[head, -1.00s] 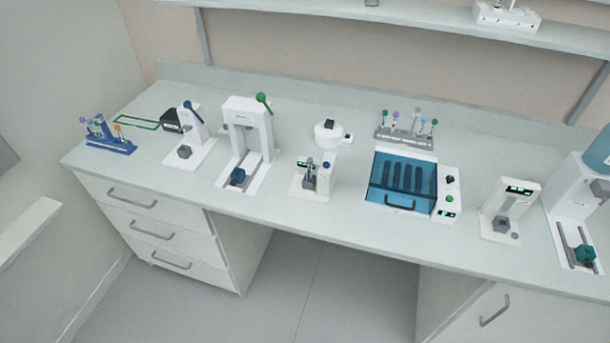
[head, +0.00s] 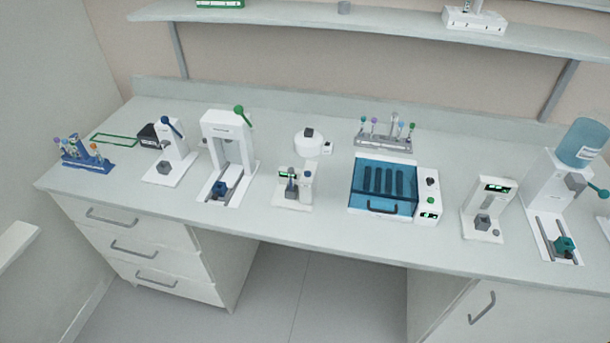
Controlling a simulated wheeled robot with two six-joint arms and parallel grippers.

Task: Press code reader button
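A small white device (head: 306,195) with a green-lit display stands mid-bench, with a tube (head: 291,187) upright in its grey holder. Another white device (head: 503,191) with a green-lit display stands right of the blue-lidded box. It has a grey block (head: 482,222) and a small round grey piece on its base. No label is readable, so I cannot tell which of the two is the code reader. Its button cannot be made out for certain. Neither of my grippers is in view.
Along the bench (head: 330,232) stand a blue tube rack (head: 88,160), white presses (head: 224,124), a blue-lidded box (head: 380,208), a grey tube rack (head: 385,143) and a bottle-topped machine (head: 545,186). A shelf (head: 380,19) runs above. The bench's front strip is mostly clear.

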